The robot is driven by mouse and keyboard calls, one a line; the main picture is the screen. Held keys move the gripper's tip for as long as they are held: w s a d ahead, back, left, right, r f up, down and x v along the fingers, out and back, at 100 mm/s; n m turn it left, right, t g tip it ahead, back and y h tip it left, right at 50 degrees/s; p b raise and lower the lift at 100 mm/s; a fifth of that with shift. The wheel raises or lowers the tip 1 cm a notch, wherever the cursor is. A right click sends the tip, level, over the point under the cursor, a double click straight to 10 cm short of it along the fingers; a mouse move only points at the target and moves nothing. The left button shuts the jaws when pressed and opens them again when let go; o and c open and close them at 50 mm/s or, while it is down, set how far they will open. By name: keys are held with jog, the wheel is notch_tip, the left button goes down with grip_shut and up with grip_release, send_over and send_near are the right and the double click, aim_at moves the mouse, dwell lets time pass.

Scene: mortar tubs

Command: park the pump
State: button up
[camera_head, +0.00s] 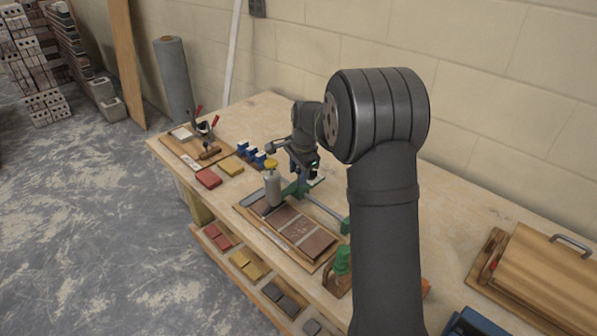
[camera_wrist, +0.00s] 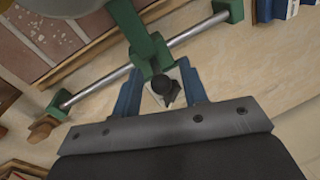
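Whether the fingers press on the carriage cannot be told. My arm hides part of the bench in the head view.
The tile board (camera_head: 299,232) lies at the bench's front edge. Red blocks (camera_head: 208,178), yellow blocks (camera_head: 231,165) and a tool board (camera_head: 190,150) lie to the left. A green-topped item (camera_head: 342,262) stands nearby. A wooden case (camera_head: 548,275) is at the right.

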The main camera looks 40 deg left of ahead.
grip_shut()
jog(key=a, duration=0.9)
jog(key=shift+a, duration=0.3)
jog(key=shift+r, duration=0.15)
jog(key=shift+c, duration=0.3)
grip_release()
jog(key=shift+a, duration=0.15)
jog(key=shift+o, duration=0.3)
